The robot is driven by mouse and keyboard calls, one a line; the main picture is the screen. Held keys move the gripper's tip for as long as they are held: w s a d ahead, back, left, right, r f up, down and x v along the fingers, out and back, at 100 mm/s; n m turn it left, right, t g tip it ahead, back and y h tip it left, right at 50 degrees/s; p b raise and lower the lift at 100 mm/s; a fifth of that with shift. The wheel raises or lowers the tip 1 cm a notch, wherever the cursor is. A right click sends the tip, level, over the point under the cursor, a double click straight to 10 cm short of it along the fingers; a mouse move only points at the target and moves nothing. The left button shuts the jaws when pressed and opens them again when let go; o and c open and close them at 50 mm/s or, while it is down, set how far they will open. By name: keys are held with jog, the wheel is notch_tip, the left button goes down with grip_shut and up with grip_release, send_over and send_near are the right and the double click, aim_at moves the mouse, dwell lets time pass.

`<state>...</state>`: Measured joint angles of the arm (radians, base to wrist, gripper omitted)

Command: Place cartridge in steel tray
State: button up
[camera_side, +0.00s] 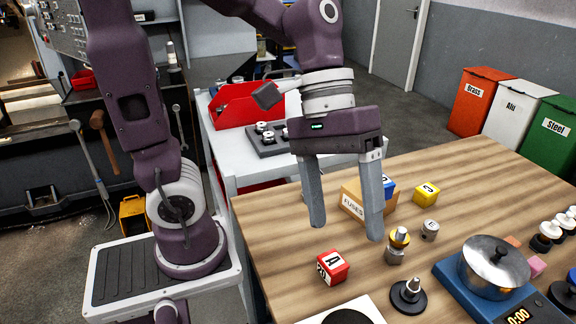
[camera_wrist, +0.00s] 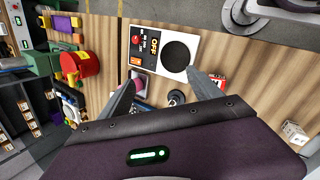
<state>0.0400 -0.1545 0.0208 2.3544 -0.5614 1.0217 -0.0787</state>
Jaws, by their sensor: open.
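My gripper (camera_side: 345,230) is open and empty above the wooden table, its fingers pointing down. It also shows in the wrist view (camera_wrist: 162,77), with nothing between the fingertips. I cannot tell for certain which object is the cartridge. In the side view, a small metal cylinder with a brass-coloured upper part (camera_side: 397,243) and a short grey cylinder (camera_side: 430,230) stand right of the gripper. No tray can be clearly identified as the steel tray. A green bin labelled Steel (camera_side: 552,130) stands at the back right, beyond the table.
A red lettered block (camera_side: 333,267), a FUSES box (camera_side: 352,203), a yellow block (camera_side: 426,194) and a black stand (camera_side: 408,294) are near the gripper. A lidded metal pot (camera_side: 494,266) sits on a blue scale (camera_side: 453,284). A white device with a black disc (camera_wrist: 165,45) shows in the wrist view.

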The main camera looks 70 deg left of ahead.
jog(key=s+a+r+m+t+y, duration=0.1)
jog(key=s+a+m+t+y, duration=0.3)
jog(key=a, duration=0.6)
jog(key=shift+s+a+r+t+y, duration=0.25)
jog(key=shift+s+t+y, duration=0.3)
jog(key=shift+t+y, duration=0.2)
